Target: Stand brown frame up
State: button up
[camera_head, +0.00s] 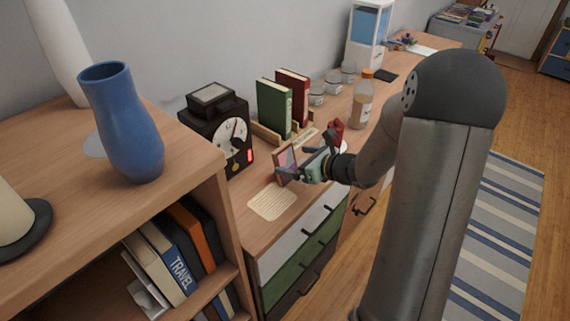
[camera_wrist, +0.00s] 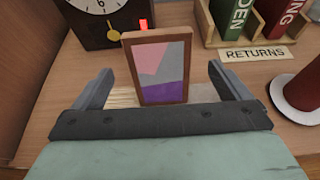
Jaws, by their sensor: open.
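The brown frame (camera_wrist: 158,68) holds a picture in pink, grey and purple. It stands upright or nearly so on the wooden top, in front of the black clock. In the head view the frame (camera_head: 285,163) shows just left of my gripper (camera_head: 300,172). In the wrist view my gripper (camera_wrist: 165,85) is open, with one finger on each side of the frame and a visible gap to both sides. The frame's lower edge shows above the gripper's palm.
A black clock (camera_head: 217,130) stands behind the frame. A wooden rack with green (camera_head: 274,108) and red books, and a returns sign (camera_wrist: 255,53), is nearby. A written sheet (camera_head: 272,204) lies in front. A red object on a white disc (camera_wrist: 299,92) is at right.

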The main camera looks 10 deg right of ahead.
aim_at(286, 156)
jog(key=x, duration=0.5)
jog(key=shift+a+r+p, duration=0.1)
jog(key=shift+r+p, duration=0.2)
jog(key=shift+p, duration=0.05)
jog(key=c, duration=1.2)
